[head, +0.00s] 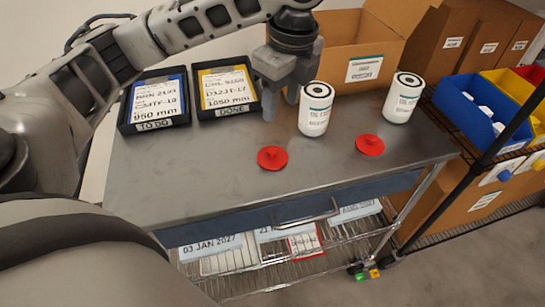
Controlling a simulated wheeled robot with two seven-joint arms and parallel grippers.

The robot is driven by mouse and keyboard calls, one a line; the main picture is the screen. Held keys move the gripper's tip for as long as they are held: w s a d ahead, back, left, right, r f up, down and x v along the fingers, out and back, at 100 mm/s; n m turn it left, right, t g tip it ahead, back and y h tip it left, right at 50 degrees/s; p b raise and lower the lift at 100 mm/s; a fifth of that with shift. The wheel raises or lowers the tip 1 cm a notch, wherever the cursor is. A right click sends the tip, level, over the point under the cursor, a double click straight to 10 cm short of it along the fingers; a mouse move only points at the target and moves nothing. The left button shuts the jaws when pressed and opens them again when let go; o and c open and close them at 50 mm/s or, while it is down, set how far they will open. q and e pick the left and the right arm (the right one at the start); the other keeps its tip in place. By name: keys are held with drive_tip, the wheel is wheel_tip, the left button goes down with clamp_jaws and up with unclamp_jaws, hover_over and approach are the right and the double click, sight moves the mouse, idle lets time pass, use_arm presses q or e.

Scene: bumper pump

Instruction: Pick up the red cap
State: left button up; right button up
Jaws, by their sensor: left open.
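Two red caps lie on the grey metal cart top. One red cap (272,158) is near the middle front, and the other red cap (369,145) is farther right. My left gripper (281,108) is open and points down above the table, behind the nearer cap and just left of a white filter canister (315,110). I see nothing held between its fingers. I cannot tell if a finger touches the canister. My right gripper does not show.
A second white canister (402,98) stands at the right. Two black trays with cards, "TO DO" (153,126) and "DONE" (232,111), sit at the back left. An open cardboard box (345,35) stands behind. The front left tabletop (180,180) is clear.

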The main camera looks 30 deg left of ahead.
use_arm(q)
drive_tip(key=b, duration=0.1)
hover_over(273, 150)
drive_tip(key=d, duration=0.1)
drive_tip(key=f, duration=0.8)
drive_tip(key=shift+s+d+f, duration=0.1)
drive_tip(key=shift+s+f, duration=0.1)
drive_tip(key=shift+w+a+f, duration=0.1)
drive_tip(key=shift+a+f, duration=0.1)
drive_tip(key=shift+f, duration=0.65)
drive_tip(key=shift+a+f, duration=0.15)
drive_tip(key=shift+f, duration=0.75)
drive_tip(key=shift+w+a+f, duration=0.1)
drive_tip(key=shift+a+f, duration=0.1)
drive_tip(key=shift+f, duration=0.65)
clamp_jaws()
